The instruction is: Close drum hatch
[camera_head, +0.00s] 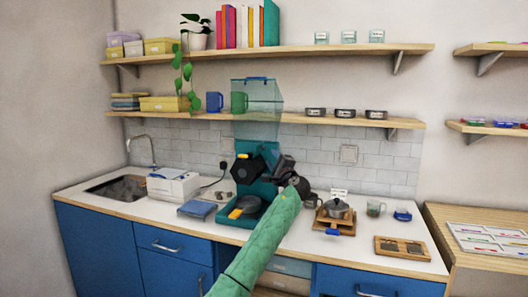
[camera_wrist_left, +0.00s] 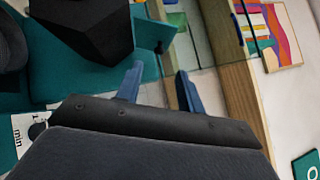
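The teal machine (camera_head: 259,134) stands on the counter with a clear hopper (camera_head: 257,97) above it. A black faceted drum (camera_head: 246,170) sits at its front; it also shows large at the upper left of the wrist view (camera_wrist_left: 85,30). A thin teal plate (camera_wrist_left: 155,33) sticks out beside the drum in the wrist view; I cannot tell whether it is the hatch. My left gripper (camera_head: 273,158) is just right of the drum in the head view. Its two blue fingers (camera_wrist_left: 158,86) stand apart with nothing seen between them. My right gripper is not in view.
A pan with a yellow handle (camera_head: 248,206) sits low at the machine's front. A white box (camera_head: 172,185) and a blue scale (camera_head: 197,209) lie to the left. A pot (camera_head: 337,209) on a wooden stand is to the right. A shelf (camera_head: 300,120) runs above.

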